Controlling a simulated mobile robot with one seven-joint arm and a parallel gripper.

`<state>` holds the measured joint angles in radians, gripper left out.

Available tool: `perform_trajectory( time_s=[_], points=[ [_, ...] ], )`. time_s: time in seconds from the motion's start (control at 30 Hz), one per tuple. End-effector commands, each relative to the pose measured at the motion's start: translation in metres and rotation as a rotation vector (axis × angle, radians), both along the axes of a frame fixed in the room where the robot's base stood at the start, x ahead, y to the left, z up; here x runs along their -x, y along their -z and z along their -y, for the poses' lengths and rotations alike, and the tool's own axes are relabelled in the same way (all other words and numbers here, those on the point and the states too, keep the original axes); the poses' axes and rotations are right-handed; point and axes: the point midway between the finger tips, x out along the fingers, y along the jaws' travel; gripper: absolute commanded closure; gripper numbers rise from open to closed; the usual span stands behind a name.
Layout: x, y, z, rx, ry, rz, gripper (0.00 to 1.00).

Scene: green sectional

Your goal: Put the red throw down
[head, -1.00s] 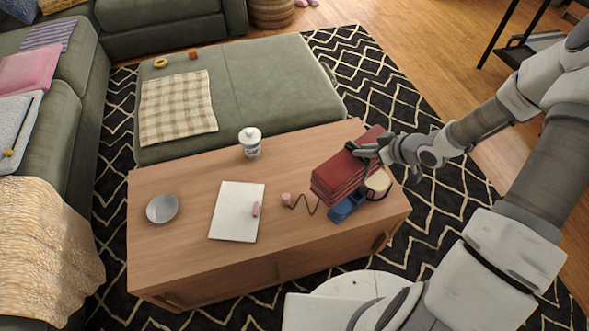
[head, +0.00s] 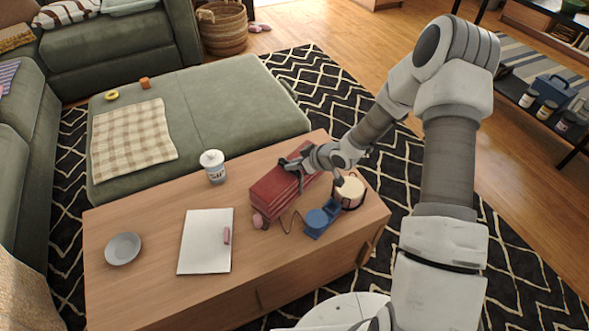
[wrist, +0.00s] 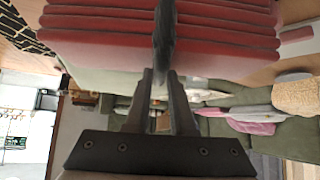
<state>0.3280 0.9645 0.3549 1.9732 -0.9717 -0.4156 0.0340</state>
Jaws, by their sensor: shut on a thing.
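The red throw (head: 273,194) is a folded, layered block in the head view, over the right half of the wooden coffee table (head: 150,272). My gripper (head: 292,163) is shut on its far upper side.
A white lidded jar (head: 213,166), notebook (head: 206,240) and grey bowl (head: 123,248) stand left. A green ottoman (head: 225,105) adjoins the table.

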Motion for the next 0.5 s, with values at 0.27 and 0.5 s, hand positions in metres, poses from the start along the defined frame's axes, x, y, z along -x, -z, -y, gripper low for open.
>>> perform_trajectory(
  time_s=[0.27,0.5],
  points=[
    [-0.0009,0.0074,0.0001,-0.001,0.000,0.003,1.00],
    [-0.0001,0.0110,0.0004,0.000,0.001,0.001,0.64]
  ],
)
